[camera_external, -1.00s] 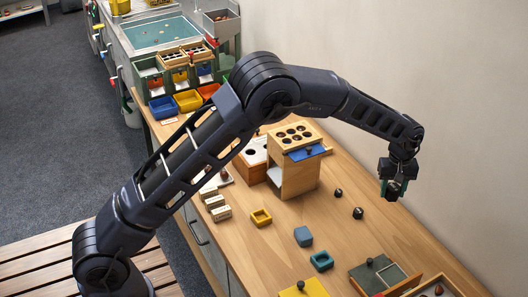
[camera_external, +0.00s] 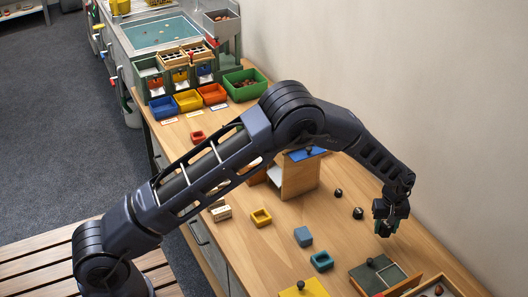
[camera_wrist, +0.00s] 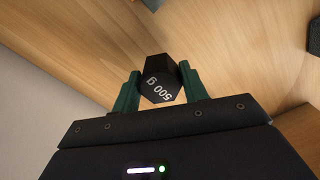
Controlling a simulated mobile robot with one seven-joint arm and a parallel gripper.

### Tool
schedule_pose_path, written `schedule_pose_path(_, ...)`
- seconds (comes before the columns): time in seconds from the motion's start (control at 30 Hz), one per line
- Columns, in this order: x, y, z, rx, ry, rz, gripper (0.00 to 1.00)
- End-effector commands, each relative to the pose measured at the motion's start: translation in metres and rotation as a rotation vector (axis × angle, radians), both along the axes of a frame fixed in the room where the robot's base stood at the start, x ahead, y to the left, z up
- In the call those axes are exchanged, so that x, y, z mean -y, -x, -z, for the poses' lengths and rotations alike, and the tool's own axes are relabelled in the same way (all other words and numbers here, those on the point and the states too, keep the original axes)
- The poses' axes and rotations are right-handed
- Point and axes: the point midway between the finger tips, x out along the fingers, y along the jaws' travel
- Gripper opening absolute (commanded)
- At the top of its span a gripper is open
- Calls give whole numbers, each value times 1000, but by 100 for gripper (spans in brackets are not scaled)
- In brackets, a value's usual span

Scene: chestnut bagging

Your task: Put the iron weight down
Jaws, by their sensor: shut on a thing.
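The iron weight (camera_wrist: 160,80) is black and marked "500 g". In the wrist view it sits between the two green fingertips of my gripper (camera_wrist: 159,92), which is shut on it. In the external view my gripper (camera_external: 386,230) is at the right side of the wooden table (camera_external: 350,222), low over its surface near the wall. Whether the weight touches the table I cannot tell.
Two small black weights (camera_external: 358,213) (camera_external: 338,193) stand left of my gripper. A green-lidded box (camera_external: 372,273) and a wooden tray (camera_external: 455,288) lie in front. A teal square ring (camera_external: 321,261) and a blue block (camera_external: 303,236) are to the left.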

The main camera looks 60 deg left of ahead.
Motion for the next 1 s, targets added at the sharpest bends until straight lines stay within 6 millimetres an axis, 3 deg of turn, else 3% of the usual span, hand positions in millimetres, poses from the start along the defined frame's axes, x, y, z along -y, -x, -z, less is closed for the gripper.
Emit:
schedule_pose_path(0.17,0,0,9,0,0,0,4)
schedule_pose_path(0.43,0,0,42,1,0,0,4)
schedule_pose_path(0.87,0,0,47,1,0,0,4)
schedule_pose_path(0.9,0,0,47,0,0,0,51)
schedule_pose_path(1.0,0,0,47,0,0,0,65)
